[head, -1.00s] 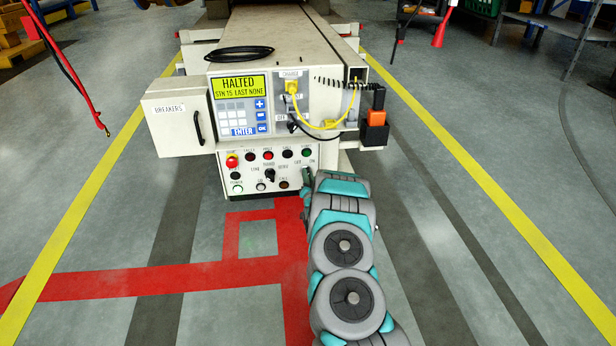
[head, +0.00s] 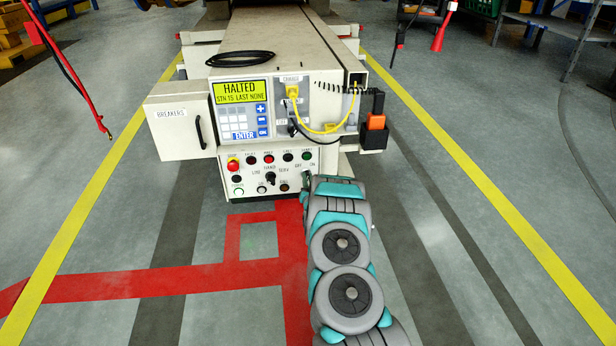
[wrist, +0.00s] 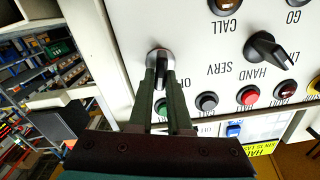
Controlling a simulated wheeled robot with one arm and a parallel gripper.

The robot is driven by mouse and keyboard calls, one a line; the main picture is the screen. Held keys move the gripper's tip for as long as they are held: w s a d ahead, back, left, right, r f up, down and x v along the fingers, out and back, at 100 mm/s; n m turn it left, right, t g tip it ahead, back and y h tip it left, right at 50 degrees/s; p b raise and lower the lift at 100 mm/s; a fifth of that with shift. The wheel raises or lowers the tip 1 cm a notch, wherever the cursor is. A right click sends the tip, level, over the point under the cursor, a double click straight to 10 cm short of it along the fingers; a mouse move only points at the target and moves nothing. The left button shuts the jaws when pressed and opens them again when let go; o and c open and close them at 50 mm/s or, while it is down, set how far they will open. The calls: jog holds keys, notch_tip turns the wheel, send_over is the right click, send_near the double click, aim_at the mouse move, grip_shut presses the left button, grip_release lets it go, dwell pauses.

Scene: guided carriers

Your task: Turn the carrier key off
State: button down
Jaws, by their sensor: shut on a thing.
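The carrier key (wrist: 161,70) sits in a round metal switch on the carrier's white lower panel, beside the OFF and ON lettering. In the wrist view, which shows the panel upside down, the two fingers of my gripper (wrist: 163,84) are closed around the key. The key leans slightly, and the fingers partly cover it and the lettering, so I cannot tell which mark it points at. In the head view my arm reaches up to the panel's right side, and its end hides most of the key. The carrier (head: 255,172) display (head: 239,91) reads HALTED.
A black selector knob (wrist: 268,52) and several buttons, including a red one (wrist: 247,96), are close to my gripper. A yellow cable (head: 322,130) and an orange-and-black holder (head: 375,135) are above right. The breaker box (head: 173,128) is at left.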

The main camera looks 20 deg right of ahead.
jog(key=n+p, duration=0.2)
jog(key=n, duration=0.1)
jog(key=n+p, duration=0.4)
jog(key=n, duration=0.1)
jog(key=shift+w+a+r+n, duration=0.1)
jog(key=shift+w+a+n, duration=0.05)
jog(key=shift+a+n, duration=0.15)
jog(key=shift+n+p, duration=0.3)
jog(key=shift+p, duration=0.05)
jog(key=c, duration=0.9)
grip_release()
jog(key=shift+o, duration=0.2)
jog(key=v, duration=0.7)
jog(key=shift+s, duration=0.4)
jog(key=shift+a, duration=0.15)
